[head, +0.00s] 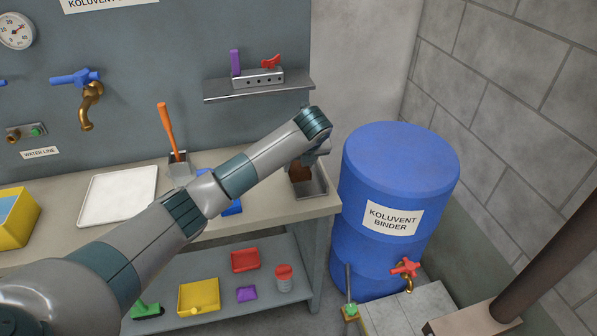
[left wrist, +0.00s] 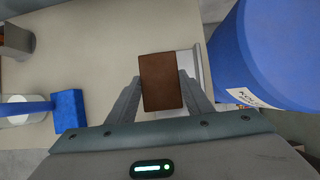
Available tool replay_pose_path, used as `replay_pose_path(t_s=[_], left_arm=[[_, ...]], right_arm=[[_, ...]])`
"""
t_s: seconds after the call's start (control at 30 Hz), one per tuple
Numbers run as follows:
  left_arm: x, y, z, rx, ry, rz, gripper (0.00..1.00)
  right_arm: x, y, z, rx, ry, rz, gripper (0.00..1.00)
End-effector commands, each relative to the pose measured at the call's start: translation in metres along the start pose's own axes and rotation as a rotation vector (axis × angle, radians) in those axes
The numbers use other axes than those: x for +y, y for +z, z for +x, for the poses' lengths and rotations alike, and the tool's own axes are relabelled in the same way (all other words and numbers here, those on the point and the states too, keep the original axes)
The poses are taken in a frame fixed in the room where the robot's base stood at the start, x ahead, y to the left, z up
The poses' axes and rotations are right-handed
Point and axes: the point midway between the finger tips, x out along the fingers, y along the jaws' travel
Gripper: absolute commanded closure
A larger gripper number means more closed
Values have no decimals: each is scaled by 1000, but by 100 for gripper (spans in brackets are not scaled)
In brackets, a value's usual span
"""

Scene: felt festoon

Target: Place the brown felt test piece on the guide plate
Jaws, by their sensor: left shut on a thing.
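The brown felt test piece (left wrist: 161,80) is a flat rectangle held between the two fingers of my left gripper (left wrist: 162,92) in the left wrist view. In the head view the brown piece (head: 299,173) shows just below my left gripper (head: 303,163), over the right end of the bench. A grey metal plate or shallow tray (head: 315,187), which looks like the guide plate, lies under and beside it. I cannot tell whether piece and plate touch. My right gripper is out of view.
A blue binder barrel (head: 395,170) stands close to the right of the bench (head: 255,205). A white tray (head: 118,196), a holder with an orange-handled tool (head: 168,130) and a blue object (head: 232,207) are on the bench. A wall shelf (head: 258,90) hangs behind my arm.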

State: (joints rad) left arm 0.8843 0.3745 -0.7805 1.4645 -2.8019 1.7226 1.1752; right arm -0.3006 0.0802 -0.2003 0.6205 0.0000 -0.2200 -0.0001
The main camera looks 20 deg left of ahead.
Motion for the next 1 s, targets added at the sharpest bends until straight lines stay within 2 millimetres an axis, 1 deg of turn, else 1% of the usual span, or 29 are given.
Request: replay_pose_path(t_s=[0.37,0.47,0.6,0.7,0.8,0.97,1.0], left_arm=[[0,-1,3,2,1,0,79],[0,-6,10,3,1,1,79],[0,-15,24,4,2,1,79],[0,-18,32,1,2,0,79],[0,-20,36,0,0,0,79],[0,-20,36,0,0,0,79],[0,-20,36,0,0,0,44]], right_arm=[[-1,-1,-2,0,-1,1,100],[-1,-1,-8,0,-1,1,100],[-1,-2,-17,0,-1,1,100],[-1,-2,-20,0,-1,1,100],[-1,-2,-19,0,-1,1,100],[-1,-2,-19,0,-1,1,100],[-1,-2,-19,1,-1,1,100]])
